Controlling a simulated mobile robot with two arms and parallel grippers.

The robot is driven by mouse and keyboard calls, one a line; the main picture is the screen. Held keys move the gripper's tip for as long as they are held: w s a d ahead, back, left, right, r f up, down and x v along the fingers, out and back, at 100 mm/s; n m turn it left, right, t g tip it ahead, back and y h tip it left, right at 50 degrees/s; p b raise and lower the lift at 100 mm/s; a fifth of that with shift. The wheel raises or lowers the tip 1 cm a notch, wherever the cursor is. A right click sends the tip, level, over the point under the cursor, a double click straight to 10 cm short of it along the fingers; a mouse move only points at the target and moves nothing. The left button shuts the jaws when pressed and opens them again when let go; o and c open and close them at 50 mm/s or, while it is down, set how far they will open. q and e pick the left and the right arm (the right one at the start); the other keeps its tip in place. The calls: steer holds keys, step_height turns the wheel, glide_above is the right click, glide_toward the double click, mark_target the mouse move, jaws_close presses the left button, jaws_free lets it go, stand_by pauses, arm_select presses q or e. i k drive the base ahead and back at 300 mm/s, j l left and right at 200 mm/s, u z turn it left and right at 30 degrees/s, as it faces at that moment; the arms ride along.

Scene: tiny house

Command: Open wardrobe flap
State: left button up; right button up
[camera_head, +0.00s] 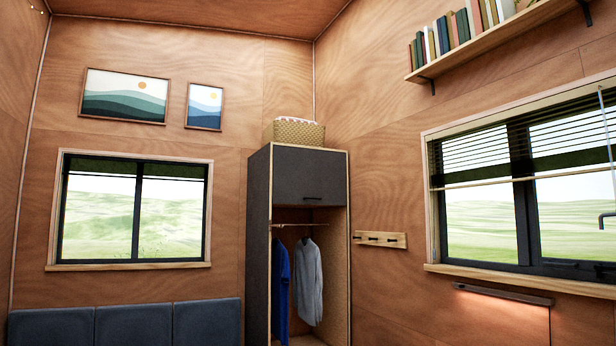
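The wardrobe (258,240) stands in the room's corner, tall and narrow, with dark grey sides and light wood edges. Its grey flap (300,172) covers the upper compartment and is shut. A small dark handle (312,198) sits near the flap's lower edge. Below the flap the wardrobe is open, with a rail (300,224) holding a blue garment (281,285) and a grey garment (310,280). Neither of my grippers shows in the head view. The wardrobe's base is cut off by the bottom of the picture.
A woven basket (294,132) sits on top of the wardrobe. A hook rack (380,239) is on the wall to its right. A dark cushioned seat back (132,324) runs along the wall to its left. A bookshelf (490,42) is high at right.

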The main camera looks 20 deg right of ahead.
mark_target(300, 176)
steer(key=i+z, duration=0.2)
steer(key=z, duration=0.3)
steer(key=i+u, duration=0.15)
steer(key=i, duration=0.55)
steer(key=i+u, duration=0.1)
steer(key=i, duration=0.6)
steer(key=i+l+u, duration=0.15)
steer(key=i, duration=0.55)
steer(key=i+z, duration=0.1)
steer(key=i, duration=0.6)
steer(key=i+j, duration=0.15)
steer(key=i, duration=0.55)
steer(key=z, duration=0.05)
